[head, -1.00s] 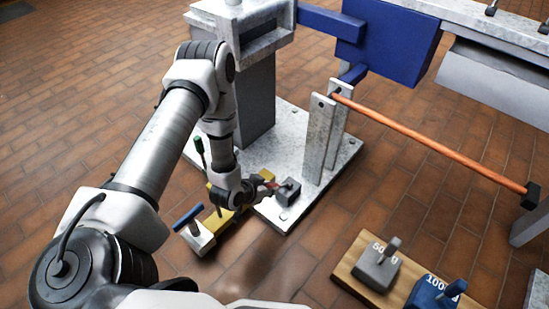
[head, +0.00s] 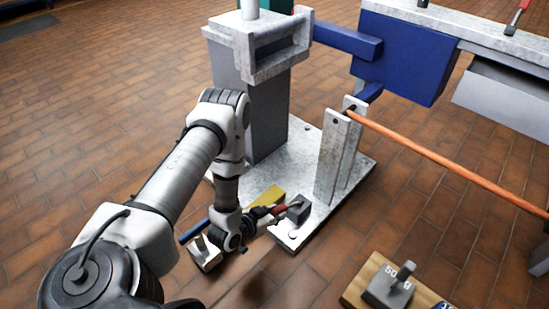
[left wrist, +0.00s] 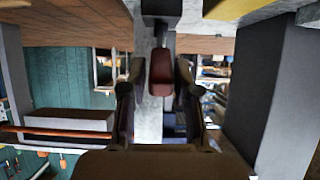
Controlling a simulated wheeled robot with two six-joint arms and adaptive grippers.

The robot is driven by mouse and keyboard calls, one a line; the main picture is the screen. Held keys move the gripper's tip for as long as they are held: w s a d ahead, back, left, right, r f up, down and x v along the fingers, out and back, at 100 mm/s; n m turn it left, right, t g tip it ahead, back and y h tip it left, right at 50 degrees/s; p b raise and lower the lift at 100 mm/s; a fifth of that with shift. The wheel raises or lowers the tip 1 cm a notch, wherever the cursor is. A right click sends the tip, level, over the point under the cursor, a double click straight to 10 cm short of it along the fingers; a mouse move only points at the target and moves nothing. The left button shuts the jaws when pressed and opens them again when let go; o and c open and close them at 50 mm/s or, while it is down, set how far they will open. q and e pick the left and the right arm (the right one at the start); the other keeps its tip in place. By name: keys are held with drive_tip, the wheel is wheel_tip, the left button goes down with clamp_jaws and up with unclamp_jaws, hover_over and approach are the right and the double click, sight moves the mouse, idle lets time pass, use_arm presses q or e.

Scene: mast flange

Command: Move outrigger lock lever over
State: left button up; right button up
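The lock lever has a dark grey block (head: 298,209) on the pale base plate and a short red handle (head: 281,210) pointing left from it. My left gripper (head: 272,213) is low beside the plate, its fingers at the red handle. In the left wrist view, the red handle (left wrist: 161,76) lies between the two fingers of my left gripper (left wrist: 160,85). A gap shows on each side of the handle, so the fingers look open around it. The block end (left wrist: 161,8) is at the top of that view. My right gripper is in neither view.
A grey column (head: 268,110) and two upright plates (head: 335,160) with an orange bar (head: 430,148) stand on the base plate. A yellow block (head: 262,198) lies beside my gripper. A weight (head: 388,287) sits on a wooden board at lower right.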

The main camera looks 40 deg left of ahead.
use_arm(q)
drive_tip(key=shift+o, duration=0.4)
drive_tip(key=shift+s+a+r, duration=0.1)
drive_tip(key=shift+s+r, duration=0.05)
drive_tip(key=shift+s, duration=0.2)
drive_tip(key=v, duration=1.1)
drive_tip(key=shift+r, duration=0.1)
